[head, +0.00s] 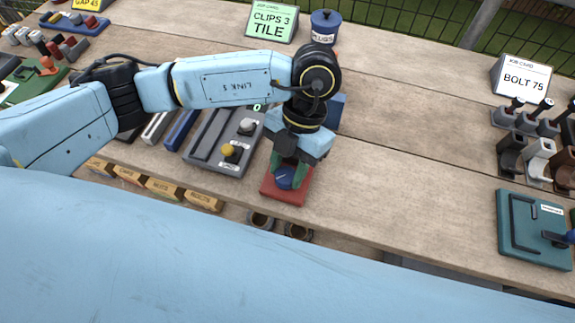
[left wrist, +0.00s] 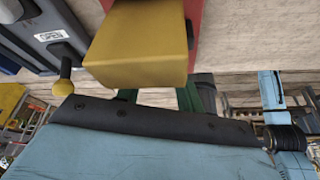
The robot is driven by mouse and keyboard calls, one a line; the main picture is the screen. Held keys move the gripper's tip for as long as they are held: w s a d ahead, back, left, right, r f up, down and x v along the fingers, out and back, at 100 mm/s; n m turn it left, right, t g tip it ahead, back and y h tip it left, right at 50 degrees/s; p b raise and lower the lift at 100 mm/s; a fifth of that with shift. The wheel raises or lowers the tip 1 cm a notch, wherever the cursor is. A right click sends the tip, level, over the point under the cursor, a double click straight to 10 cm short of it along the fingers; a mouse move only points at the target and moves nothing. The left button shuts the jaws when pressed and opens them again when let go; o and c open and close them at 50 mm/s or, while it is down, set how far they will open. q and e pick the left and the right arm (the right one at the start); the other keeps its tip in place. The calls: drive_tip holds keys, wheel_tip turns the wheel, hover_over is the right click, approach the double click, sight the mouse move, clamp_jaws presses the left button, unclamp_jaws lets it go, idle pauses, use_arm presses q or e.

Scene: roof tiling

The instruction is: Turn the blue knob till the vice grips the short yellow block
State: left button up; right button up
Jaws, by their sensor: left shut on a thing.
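The red vice (head: 290,196) sits near the front edge of the bench in the head view, with the blue knob (head: 284,179) on its near side. My left gripper (head: 286,173) is at the vice with its green fingers shut on the blue knob. A yellow block (left wrist: 138,55) shows large and close in the left wrist view, against a red part of the vice (left wrist: 192,12). The block is hidden in the head view. I cannot tell whether the vice jaws touch it. The knob is hidden in the wrist view. My right gripper is not in view.
A grey panel (head: 206,157) with a yellow-balled lever (head: 228,150) stands just left of the vice. A blue lidded pot (head: 325,27) and a green card (head: 271,22) stand at the back. A teal latch board (head: 524,250) lies at right. The bench middle is clear.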

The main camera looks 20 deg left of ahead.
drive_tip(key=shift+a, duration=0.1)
use_arm(q)
drive_tip(key=o, duration=0.7)
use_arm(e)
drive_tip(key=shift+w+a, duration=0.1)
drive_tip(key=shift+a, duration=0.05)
use_arm(q)
drive_tip(key=p+v, duration=0.1)
drive_tip(key=v, duration=1.2)
drive_tip(key=shift+r, duration=0.25)
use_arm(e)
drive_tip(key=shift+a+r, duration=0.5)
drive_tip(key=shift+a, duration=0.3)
use_arm(q)
drive_tip(key=shift+s+d, duration=0.1)
